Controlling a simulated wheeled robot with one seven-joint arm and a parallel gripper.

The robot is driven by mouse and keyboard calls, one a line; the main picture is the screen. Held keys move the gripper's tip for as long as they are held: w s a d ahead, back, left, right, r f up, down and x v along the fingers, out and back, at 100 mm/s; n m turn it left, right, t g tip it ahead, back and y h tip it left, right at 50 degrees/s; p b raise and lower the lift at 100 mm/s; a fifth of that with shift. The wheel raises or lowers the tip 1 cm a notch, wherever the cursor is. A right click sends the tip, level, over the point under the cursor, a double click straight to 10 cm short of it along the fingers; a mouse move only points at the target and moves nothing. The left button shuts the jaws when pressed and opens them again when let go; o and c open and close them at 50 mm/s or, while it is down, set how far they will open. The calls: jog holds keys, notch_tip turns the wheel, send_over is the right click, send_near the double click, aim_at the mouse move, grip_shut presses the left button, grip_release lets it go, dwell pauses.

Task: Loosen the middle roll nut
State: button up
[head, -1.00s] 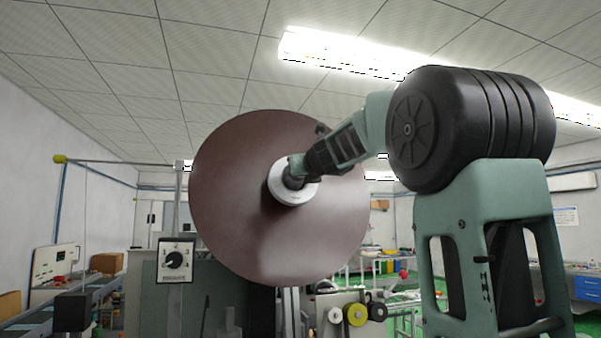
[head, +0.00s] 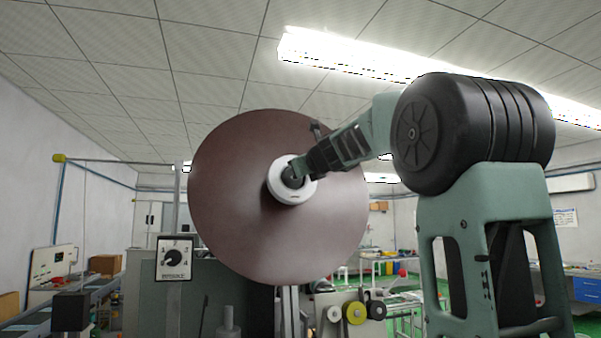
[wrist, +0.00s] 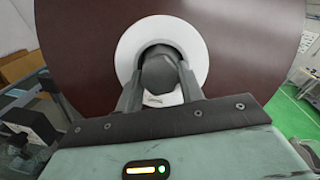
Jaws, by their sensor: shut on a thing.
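The large brown roll (head: 250,235) faces me in the head view, with a white hub ring (head: 278,190) at its centre. The roll nut, a dark round knob (wrist: 160,73), sits in the middle of the white ring in the wrist view. My gripper (head: 293,175) reaches the hub from the right. In the wrist view my gripper (wrist: 160,88) has one finger on each side of the nut and is shut on it. In the head view my gripper covers most of the nut.
A cardboard box (wrist: 22,67) shows at left in the wrist view.

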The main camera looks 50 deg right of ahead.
jog(key=n+y+b, duration=0.1)
jog(key=n, duration=0.4)
jog(key=n+y, duration=0.1)
jog(key=n, duration=0.4)
jog(key=shift+r, duration=0.15)
jog(key=n+g+y, duration=0.1)
jog(key=n, duration=0.4)
jog(key=shift+d+r, duration=0.1)
jog(key=n+g+p, duration=0.1)
jog(key=n, duration=0.3)
jog(key=shift+r, duration=0.1)
jog(key=n+g+p, duration=0.1)
jog(key=n, duration=0.3)
jog(key=shift+w, duration=0.1)
jog(key=n, duration=0.2)
jog(key=n+g, duration=0.1)
jog(key=n, duration=0.1)
jog(key=shift+g+h, duration=0.3)
jog(key=shift+h, duration=0.1)
jog(key=n, duration=0.2)
jog(key=n+h, duration=0.1)
jog(key=shift+w+a+n+g, duration=0.1)
jog(key=shift+a+n+g, duration=0.1)
jog(key=shift+n+g, duration=0.2)
jog(key=shift+n+g+h, duration=0.3)
jog(key=shift+n+h, duration=0.3)
jog(key=shift+n, duration=1.5)
